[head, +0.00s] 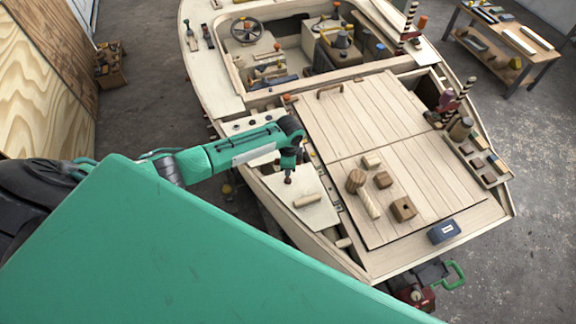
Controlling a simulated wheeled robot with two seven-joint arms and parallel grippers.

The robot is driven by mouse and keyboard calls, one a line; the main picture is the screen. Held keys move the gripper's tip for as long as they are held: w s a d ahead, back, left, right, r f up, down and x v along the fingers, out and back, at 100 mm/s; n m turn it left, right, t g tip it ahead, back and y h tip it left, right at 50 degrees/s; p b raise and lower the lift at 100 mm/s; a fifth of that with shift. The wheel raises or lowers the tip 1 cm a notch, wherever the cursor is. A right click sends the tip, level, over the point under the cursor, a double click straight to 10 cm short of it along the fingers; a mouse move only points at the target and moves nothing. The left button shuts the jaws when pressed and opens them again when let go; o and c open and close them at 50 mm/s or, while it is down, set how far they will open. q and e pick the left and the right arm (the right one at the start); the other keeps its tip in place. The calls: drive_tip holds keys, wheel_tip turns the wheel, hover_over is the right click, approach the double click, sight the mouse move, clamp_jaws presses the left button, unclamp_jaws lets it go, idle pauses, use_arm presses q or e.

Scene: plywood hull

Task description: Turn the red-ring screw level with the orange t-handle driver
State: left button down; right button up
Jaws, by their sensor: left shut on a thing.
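My left gripper (288,165) points down over the small light deck panel at the near left side of the plywood hull (365,264). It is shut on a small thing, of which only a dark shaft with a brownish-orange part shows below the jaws. This looks like the orange t-handle driver (288,180), upright with its tip at or just above the panel. I cannot tell whether it touches a screw. The red-ring screw cannot be made out at this size. My right gripper is not in view.
A pale wooden cylinder (308,200) lies on the panel just right of the tip. Several wooden blocks (403,208) and a dark blue box (443,231) are on the slatted deck. A steering wheel (246,31) stands farther back. A side table (505,42) is at the far right.

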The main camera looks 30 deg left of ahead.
use_arm(q)
drive_tip(key=shift+m, duration=0.9)
drive_tip(key=m, duration=0.3)
drive_tip(key=shift+f+b, duration=0.1)
drive_tip(key=shift+b, duration=0.25)
drive_tip(key=shift+s+m, duration=0.1)
drive_tip(key=shift+m, duration=1.3)
